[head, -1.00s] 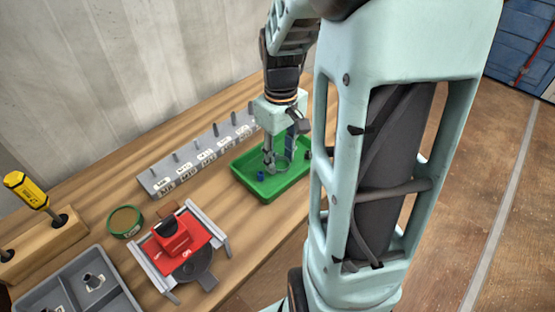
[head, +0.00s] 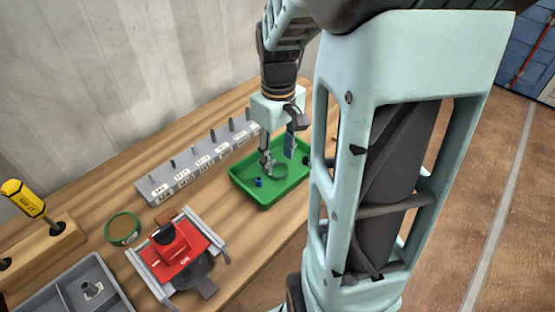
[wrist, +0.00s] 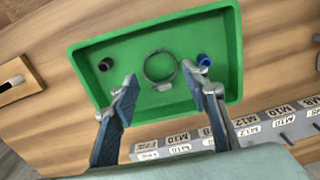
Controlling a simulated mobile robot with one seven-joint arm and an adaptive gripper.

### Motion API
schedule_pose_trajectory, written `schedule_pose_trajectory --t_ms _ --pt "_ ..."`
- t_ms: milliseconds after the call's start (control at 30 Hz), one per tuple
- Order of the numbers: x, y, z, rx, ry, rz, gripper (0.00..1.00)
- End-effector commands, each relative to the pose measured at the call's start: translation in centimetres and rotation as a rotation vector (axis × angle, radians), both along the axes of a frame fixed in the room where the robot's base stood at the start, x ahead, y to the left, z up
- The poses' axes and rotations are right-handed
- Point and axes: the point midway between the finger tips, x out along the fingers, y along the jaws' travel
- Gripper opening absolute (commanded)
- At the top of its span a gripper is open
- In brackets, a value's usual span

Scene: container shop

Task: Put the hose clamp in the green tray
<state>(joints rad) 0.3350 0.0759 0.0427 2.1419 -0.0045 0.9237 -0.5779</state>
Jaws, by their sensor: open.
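The hose clamp (head: 280,170) is a thin metal ring with a small housing. It lies on the floor of the green tray (head: 262,201), and in the wrist view the clamp (wrist: 147,66) is near the tray's middle. My gripper (head: 278,156) is over the tray with its fingers apart. In the wrist view my gripper (wrist: 160,78) has a finger on either side of the clamp, with visible gaps and nothing held. The clamp is partly behind a finger in the head view.
A small blue part (wrist: 204,60) and a dark part (wrist: 105,64) are also in the tray. A grey labelled rack (head: 185,170) with pegs runs behind it. A red fixture (head: 180,258), a green round tin (head: 123,228) and a grey compartment bin (head: 112,282) are to the left.

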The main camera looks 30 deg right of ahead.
Motion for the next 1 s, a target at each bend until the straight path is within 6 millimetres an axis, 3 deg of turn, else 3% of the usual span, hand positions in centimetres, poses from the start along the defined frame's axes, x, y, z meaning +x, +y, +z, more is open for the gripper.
schedule_pose_trajectory --t_ms 200,400,600,900,1000 --pt "0.1 0.0 5.2 -0.001 -0.006 0.0 0.42" --pt "0.1 0.0 8.4 -0.001 -0.003 0.0 0.42" --pt "0.0 0.0 9.7 0.0 0.0 0.0 0.42" --pt "0.0 0.0 9.7 0.001 -0.002 -0.001 0.42" --pt "0.9 0.0 9.8 -0.005 -0.033 -0.033 0.42"
